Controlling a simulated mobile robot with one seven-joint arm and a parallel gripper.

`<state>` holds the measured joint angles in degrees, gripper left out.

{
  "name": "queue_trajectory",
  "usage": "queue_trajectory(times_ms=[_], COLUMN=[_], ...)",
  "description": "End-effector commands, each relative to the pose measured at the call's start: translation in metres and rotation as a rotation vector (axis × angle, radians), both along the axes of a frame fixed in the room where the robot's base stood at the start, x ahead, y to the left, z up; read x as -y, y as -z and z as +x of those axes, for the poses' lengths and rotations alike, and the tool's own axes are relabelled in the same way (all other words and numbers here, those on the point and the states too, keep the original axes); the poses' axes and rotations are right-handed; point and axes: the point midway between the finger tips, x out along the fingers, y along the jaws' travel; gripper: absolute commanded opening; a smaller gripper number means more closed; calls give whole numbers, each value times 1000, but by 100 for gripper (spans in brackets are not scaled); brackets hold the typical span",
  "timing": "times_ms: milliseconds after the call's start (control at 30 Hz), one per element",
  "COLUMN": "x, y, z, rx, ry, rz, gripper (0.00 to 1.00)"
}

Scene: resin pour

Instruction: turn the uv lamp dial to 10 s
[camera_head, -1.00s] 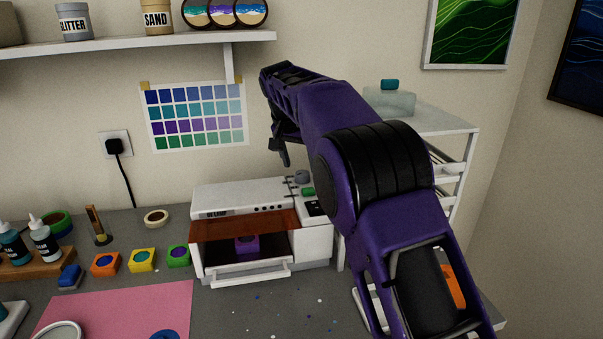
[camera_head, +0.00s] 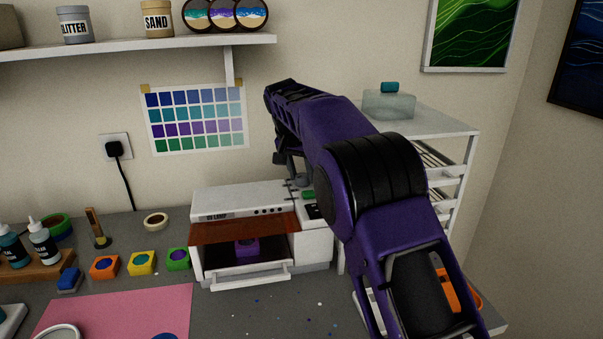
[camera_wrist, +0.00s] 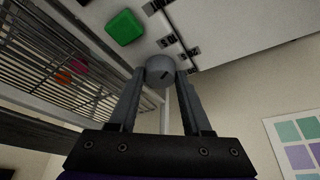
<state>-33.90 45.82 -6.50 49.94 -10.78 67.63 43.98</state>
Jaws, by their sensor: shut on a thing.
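The UV lamp (camera_head: 215,203) is a white box with an amber window and an open front drawer. Its grey round dial (camera_wrist: 160,71) has a dark pointer mark and sits beside a green button (camera_wrist: 124,27) in the wrist view. My gripper (camera_wrist: 161,80) is shut on the dial, one finger on each side. In the head view my gripper (camera_head: 297,178) reaches down to the lamp's top right; the dial is mostly hidden there.
A purple mould (camera_head: 247,246) sits inside the lamp. Orange, yellow and green moulds stand left of it. A wire-shelf rack (camera_head: 450,128) stands close on the right. A shelf (camera_head: 130,46) hangs above. Bare grey table lies in front of the lamp.

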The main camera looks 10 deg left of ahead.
Motion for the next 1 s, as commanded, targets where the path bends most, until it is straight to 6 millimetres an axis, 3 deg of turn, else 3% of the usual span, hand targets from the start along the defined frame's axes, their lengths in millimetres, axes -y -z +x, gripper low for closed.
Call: queue_trajectory(times_ms=[167, 533, 867, 900, 1000], x=[1, 2, 2, 2, 1], y=[0, -1, 0, 0, 0], z=[0, 0, 0, 0, 0], rx=[0, -1, 1, 2, 1], ry=[-7, -248, -271, -271, -270], rz=[-1, 0, -1, -1, -1], gripper=[0, 0, 0, 52, 70])
